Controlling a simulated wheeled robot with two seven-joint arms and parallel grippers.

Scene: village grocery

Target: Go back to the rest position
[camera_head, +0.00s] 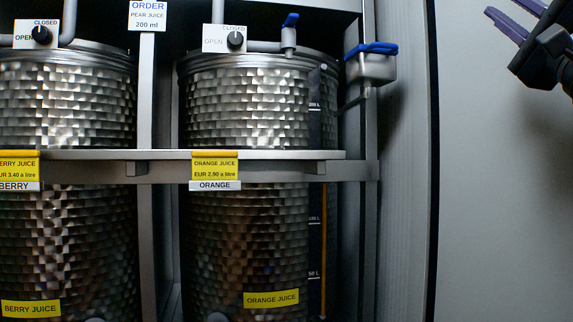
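My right gripper (508,10) is at the top right corner, in front of a plain grey panel. Its two fingers point up and left with a gap between them, and nothing shows in the gap. The top of one finger is cut off by the picture edge. My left gripper is not in view.
Two steel juice tanks, berry (68,105) and orange (245,110), stand behind a metal shelf rail (270,155). The grey panel (490,210) on the right is bare.

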